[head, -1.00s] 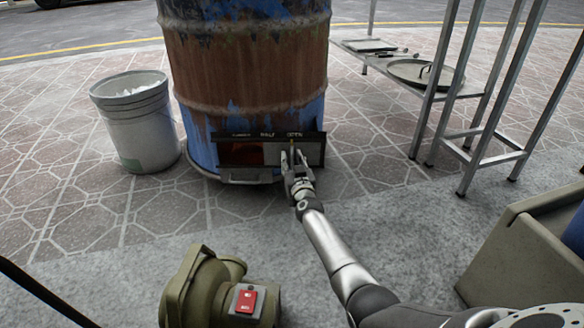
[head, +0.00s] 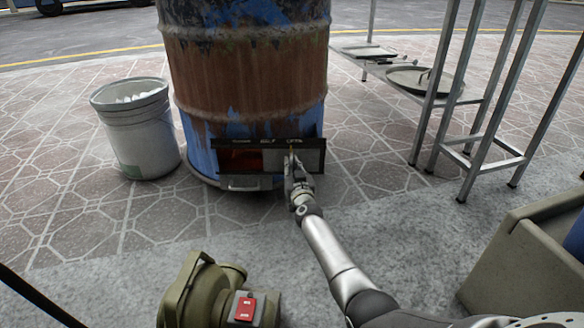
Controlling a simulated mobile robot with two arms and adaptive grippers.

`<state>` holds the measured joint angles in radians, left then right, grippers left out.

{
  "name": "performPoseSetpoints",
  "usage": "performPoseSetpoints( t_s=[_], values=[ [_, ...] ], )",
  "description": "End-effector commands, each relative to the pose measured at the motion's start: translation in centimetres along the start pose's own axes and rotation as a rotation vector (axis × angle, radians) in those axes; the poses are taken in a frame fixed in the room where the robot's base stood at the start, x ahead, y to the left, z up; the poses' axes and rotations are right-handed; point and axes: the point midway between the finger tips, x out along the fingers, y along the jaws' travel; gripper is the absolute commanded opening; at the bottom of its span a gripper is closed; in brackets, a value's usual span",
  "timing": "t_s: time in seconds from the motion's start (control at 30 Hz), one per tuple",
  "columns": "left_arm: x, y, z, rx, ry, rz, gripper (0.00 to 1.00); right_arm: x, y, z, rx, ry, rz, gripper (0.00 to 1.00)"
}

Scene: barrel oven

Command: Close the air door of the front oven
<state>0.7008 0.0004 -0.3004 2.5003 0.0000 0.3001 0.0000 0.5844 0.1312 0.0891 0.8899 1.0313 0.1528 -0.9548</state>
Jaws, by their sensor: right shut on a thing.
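The front oven (head: 250,75) is a rusty blue and brown barrel at the upper middle of the head view. Near its base is a dark frame with a label strip holding the air door (head: 308,160), a light grey sliding plate. The plate covers the right and middle part of the frame; the opening (head: 240,160) at the left shows a reddish inside. My right gripper (head: 291,165) is at the plate's front, shut on what looks like its small upright handle, mostly hidden by the fingers. My left gripper is not in view.
A grey bucket (head: 140,130) with pale contents stands left of the barrel. A metal rack (head: 470,150) with a round lid (head: 418,78) stands at right. A green blower (head: 205,290) with a red switch sits at the bottom. Paving before the barrel is clear.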

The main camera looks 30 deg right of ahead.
Motion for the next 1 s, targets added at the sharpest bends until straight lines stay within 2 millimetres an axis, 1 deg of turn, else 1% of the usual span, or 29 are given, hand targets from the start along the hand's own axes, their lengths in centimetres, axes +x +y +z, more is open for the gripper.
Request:
performPoseSetpoints(
  t_s=[0.17,0.27,0.4,0.5,0.6,0.8,1.0],
  values=[
    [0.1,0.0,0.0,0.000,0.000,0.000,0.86,0.3,-2.2,0.0,-0.002,-0.001,-0.007,0.00],
    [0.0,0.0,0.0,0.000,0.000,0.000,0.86,0.8,-4.3,0.0,-0.003,-0.001,-0.009,0.00],
    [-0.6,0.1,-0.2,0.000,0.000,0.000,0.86,1.5,-8.1,0.2,-0.002,-0.002,-0.011,0.00],
    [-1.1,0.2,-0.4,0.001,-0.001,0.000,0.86,1.9,-10.2,0.3,-0.003,-0.001,-0.010,0.00],
    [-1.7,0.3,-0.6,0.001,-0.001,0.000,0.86,2.2,-11.8,0.4,-0.004,-0.002,-0.011,0.00],
    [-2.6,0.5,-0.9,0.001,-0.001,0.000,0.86,2.6,-14.2,0.4,-0.006,-0.001,-0.009,0.00],
    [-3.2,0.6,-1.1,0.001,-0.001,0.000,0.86,2.9,-15.7,0.3,-0.009,-0.002,-0.009,0.00]
  ],
)
